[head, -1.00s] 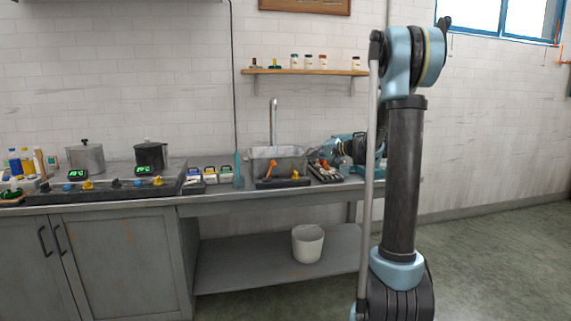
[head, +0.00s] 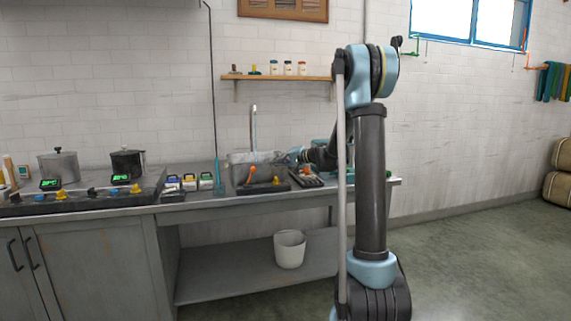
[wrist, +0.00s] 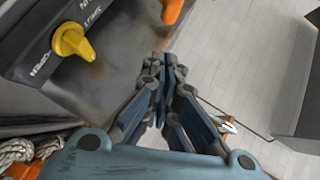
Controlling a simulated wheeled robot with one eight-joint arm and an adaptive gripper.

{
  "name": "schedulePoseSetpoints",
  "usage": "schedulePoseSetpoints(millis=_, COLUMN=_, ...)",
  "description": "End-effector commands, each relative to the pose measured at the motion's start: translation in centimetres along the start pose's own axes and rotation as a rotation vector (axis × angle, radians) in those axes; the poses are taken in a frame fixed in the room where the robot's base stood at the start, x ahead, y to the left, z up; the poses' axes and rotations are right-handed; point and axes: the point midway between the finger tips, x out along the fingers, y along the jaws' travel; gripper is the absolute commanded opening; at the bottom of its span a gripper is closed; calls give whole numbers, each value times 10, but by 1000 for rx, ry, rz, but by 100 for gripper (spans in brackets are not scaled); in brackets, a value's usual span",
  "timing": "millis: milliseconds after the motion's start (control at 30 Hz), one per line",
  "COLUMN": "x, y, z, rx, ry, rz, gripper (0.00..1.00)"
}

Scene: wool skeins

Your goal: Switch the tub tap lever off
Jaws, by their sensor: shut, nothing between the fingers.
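The tub (head: 240,160) is a grey metal basin under a tall spout in the head view. On the dark panel along its front stand an orange lever (head: 251,174) and a yellow knob (head: 276,181). The wrist view shows the yellow knob (wrist: 73,43) close up, between the labels OPEN and SHUT, and part of the orange lever (wrist: 172,10) at the top edge. My gripper (wrist: 165,62) is shut and empty, to the right of the yellow knob and below the orange lever in that picture. In the head view my gripper (head: 284,157) is near the tub's right side.
A tray (head: 306,178) of small items is right of the tub panel. Small coloured boxes (head: 190,182) and pots (head: 127,163) stand to the left. A white bucket (head: 290,249) sits on the lower shelf. Rope coils (wrist: 15,150) show at the wrist view's lower left.

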Motion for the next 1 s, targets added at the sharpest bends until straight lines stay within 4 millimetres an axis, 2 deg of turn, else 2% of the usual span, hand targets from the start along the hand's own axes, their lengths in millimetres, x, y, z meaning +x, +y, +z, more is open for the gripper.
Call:
schedulePoseSetpoints(millis=133, x=27, y=0, z=1, rx=-2, ry=-2, rz=-1, gripper=0)
schedulePoseSetpoints(millis=400, x=48, y=0, z=24, rx=-1, ry=-2, rz=0, gripper=0)
schedulePoseSetpoints(millis=833, x=53, y=0, z=29, rx=-1, ry=-1, rz=0, gripper=0)
schedulePoseSetpoints(millis=867, x=42, y=4, z=23, rx=0, ry=1, rz=1, gripper=0)
schedulePoseSetpoints(millis=1000, x=49, y=1, z=26, rx=-3, ry=2, rz=5, gripper=0)
